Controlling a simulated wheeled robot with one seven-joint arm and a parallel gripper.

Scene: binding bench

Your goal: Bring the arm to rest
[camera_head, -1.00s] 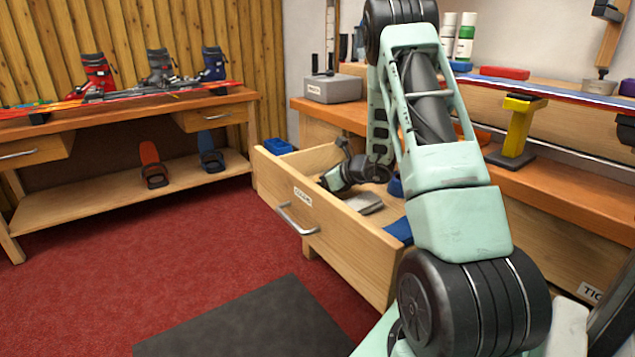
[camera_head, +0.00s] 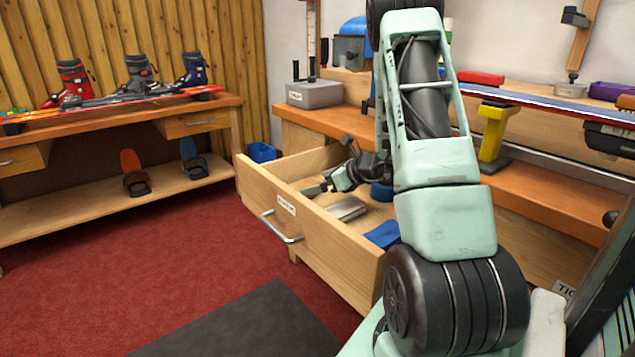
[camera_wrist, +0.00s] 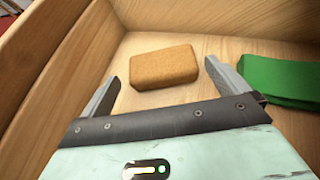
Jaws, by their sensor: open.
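My arm (camera_head: 440,160) is pale green and black and reaches from the lower right over an open wooden drawer (camera_head: 335,248). My gripper (camera_head: 318,190) is in or just above the drawer in the head view, at its far left part. In the wrist view my gripper (camera_wrist: 163,78) is open, its two grey fingers spread with nothing held between them. A tan cork-like block (camera_wrist: 165,67) lies on the drawer floor just beyond the fingertips. A green pad (camera_wrist: 278,80) lies to the right of the right finger.
The drawer also holds a grey flat piece (camera_head: 346,208) and a blue cloth-like piece (camera_head: 384,235). The workbench (camera_head: 540,195) stands behind with a yellow-fronted stand (camera_head: 494,132). A shelf table with ski boots (camera_head: 75,82) is at left. The red carpet (camera_head: 150,260) is clear.

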